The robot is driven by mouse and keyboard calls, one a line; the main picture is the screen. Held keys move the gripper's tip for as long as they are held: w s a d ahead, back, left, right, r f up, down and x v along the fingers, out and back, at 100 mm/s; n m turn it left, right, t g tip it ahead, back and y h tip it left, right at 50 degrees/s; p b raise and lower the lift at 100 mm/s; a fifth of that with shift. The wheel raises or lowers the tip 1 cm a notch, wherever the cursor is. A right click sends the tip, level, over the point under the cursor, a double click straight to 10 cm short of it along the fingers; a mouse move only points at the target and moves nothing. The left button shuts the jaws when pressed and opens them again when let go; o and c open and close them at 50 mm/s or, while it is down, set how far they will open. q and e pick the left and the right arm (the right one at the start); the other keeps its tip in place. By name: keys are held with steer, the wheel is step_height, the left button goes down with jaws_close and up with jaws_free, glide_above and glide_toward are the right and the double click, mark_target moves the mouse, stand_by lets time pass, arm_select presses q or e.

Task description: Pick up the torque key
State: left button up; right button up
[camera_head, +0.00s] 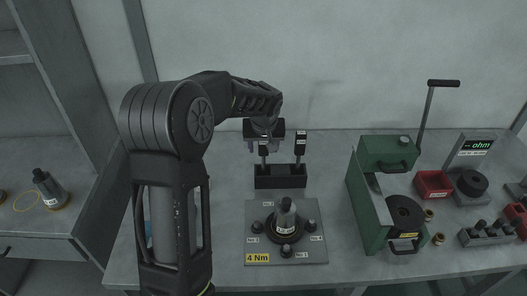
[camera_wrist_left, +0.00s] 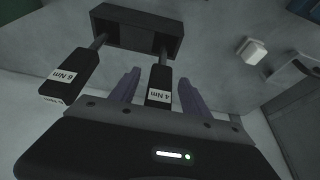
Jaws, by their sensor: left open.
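Two dark torque keys stand upright in a black holder (camera_head: 280,182) at the back of the table. The wrist view shows their labels: the 4 Nm key (camera_wrist_left: 159,82) and the 6 Nm key (camera_wrist_left: 66,80). The 4 Nm key is the left one in the head view (camera_head: 263,150), and the 6 Nm key (camera_head: 300,146) is the right one. My left gripper (camera_head: 265,137) is open over the 4 Nm key. In the wrist view its purple fingers (camera_wrist_left: 158,78) stand either side of that key's handle, with a gap visible. My right gripper is out of view.
In front of the holder is a grey plate (camera_head: 255,230) labelled 4 Nm, bearing a metal cup part (camera_head: 286,214) and several bolts. A green lever device (camera_head: 370,200), a red bin (camera_head: 432,184) and an ohm meter (camera_head: 474,150) stand to the right.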

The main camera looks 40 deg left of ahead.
arm_select(q)
steer(key=shift+w+f, duration=0.1)
steer(key=shift+f, duration=0.15)
stand_by(0.4)
jaws_close()
stand_by(0.4)
